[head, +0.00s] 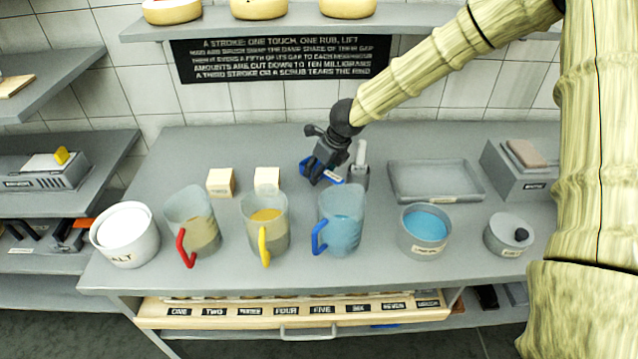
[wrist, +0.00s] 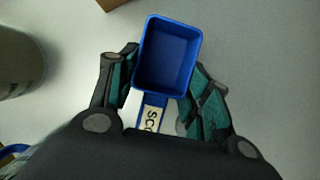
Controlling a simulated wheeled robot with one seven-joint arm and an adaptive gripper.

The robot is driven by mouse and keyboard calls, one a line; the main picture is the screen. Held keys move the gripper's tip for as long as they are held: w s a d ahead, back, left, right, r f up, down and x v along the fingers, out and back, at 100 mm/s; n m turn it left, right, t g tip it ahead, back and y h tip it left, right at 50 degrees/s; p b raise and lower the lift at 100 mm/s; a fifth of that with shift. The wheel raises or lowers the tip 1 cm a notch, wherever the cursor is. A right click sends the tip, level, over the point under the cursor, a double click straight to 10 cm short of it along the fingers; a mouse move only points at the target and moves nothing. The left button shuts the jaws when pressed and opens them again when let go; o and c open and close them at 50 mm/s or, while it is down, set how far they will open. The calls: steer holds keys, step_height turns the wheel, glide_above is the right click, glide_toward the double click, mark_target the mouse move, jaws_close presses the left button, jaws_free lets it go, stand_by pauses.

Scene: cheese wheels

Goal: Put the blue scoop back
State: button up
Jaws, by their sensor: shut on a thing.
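The blue scoop shows in the wrist view (wrist: 168,55) as an open, empty, box-shaped bowl facing the camera. A white label reading "SCO" sits at its handle end, partly hidden by my gripper body. My gripper (wrist: 160,85) is shut on the scoop, with one finger on each side. In the head view, my gripper (head: 322,172) is over the middle of the counter, behind the blue jug, with blue parts of the scoop (head: 307,166) showing beside it. I cannot tell whether the scoop touches the counter.
A small grey holder with a pale tool (head: 359,176) stands right beside my gripper. In front are jugs with red (head: 192,222), yellow (head: 265,228) and blue (head: 341,222) handles. Two pale blocks (head: 221,182) stand left, an empty grey tray (head: 435,182) right.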

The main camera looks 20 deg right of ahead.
mark_target(322, 179)
steer(key=shift+f, duration=2.65)
steer(key=shift+f, duration=0.1)
steer(key=o, duration=1)
steer(key=v, duration=1.2)
steer(key=shift+b, duration=0.3)
